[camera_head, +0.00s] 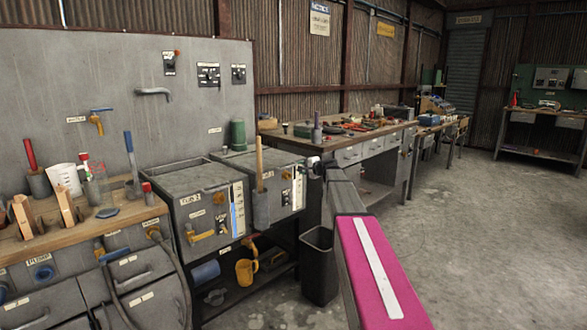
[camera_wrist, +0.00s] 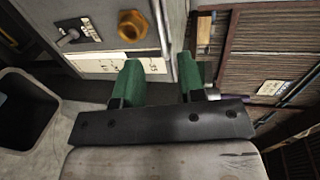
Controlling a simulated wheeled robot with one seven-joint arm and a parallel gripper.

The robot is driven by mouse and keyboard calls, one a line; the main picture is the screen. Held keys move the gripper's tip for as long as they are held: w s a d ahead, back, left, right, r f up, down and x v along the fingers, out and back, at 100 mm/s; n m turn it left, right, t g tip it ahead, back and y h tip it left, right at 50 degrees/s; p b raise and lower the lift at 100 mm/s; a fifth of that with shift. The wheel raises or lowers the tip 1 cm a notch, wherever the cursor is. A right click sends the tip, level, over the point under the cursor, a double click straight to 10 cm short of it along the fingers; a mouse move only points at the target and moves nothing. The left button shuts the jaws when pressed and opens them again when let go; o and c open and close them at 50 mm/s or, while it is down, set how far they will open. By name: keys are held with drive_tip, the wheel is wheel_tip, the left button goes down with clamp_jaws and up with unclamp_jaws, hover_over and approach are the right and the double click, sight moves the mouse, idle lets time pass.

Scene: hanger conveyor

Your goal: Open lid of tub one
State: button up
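Two grey metal tubs stand side by side in the head view. The near left tub (camera_head: 196,219) has a front label that seems to read "TUB 2", and its flat grey lid (camera_head: 190,178) is down. The right tub (camera_head: 289,200) has a grey top (camera_head: 262,162) that looks closed; its label is too small to read. My gripper (camera_head: 313,164) is at the right tub's right end, near its top edge. In the wrist view its two green fingers (camera_wrist: 160,78) are apart with nothing between them. A tub front with an orange knob (camera_wrist: 132,25) lies just beyond them.
A wooden-handled tool (camera_head: 259,168) stands in a holder on the right tub's front. A dark bin (camera_head: 319,265) stands on the floor below. A workbench with tools (camera_head: 352,133) is behind my gripper. Open floor lies to the right.

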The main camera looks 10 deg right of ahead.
drive_tip(key=x, duration=0.9)
drive_tip(key=shift+w+a+f, duration=0.1)
drive_tip(key=shift+w+a, duration=0.15)
drive_tip(key=shift+w, duration=0.05)
clamp_jaws()
